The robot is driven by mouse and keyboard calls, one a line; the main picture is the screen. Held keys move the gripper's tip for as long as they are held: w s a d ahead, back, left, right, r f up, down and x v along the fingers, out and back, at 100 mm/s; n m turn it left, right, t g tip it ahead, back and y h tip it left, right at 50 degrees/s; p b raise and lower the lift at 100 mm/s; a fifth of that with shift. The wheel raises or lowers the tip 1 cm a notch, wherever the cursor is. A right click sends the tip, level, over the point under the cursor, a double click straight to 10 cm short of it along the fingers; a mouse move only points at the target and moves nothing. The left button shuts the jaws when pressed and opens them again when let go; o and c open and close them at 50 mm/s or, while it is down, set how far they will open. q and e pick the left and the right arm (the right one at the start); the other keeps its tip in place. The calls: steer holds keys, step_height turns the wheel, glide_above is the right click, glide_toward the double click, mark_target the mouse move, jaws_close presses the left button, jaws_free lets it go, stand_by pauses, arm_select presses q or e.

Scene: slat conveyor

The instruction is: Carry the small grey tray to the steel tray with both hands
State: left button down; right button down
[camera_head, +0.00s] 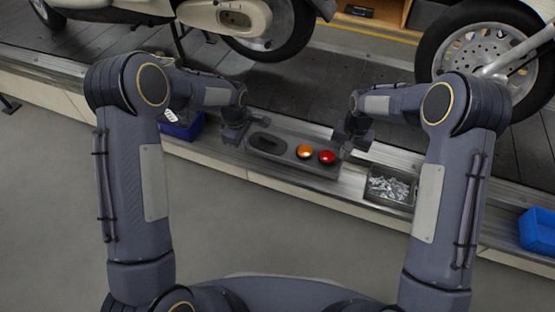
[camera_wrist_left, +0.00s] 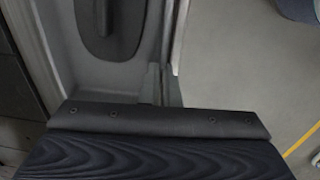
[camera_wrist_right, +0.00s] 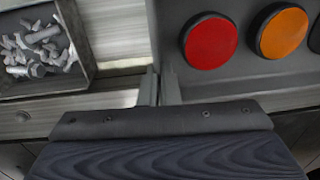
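The small grey tray (camera_head: 283,165) is long and shallow and lies along the steel ledge. It holds a dark oval piece (camera_head: 268,142), an orange round button (camera_head: 304,151) and a red one (camera_head: 327,157). My left gripper (camera_head: 238,138) is at its left end; in the left wrist view its fingers (camera_wrist_left: 159,85) are close together at the tray's wall. My right gripper (camera_head: 350,148) is at its right end; its fingers (camera_wrist_right: 159,88) pinch the end wall. I cannot tell whether the tray touches the ledge. A steel tray (camera_head: 368,196) of bolts stands just right of it.
A blue bin (camera_head: 182,128) stands left of the grey tray, partly behind my left arm. Another blue bin (camera_head: 538,232) is at the far right. The slat conveyor (camera_head: 290,95) with motor scooters lies behind. The floor in front is clear.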

arm_select(q)
steer(key=shift+a+f, duration=0.1)
steer(key=shift+a, duration=0.15)
arm_select(e)
steer(key=shift+d, duration=0.2)
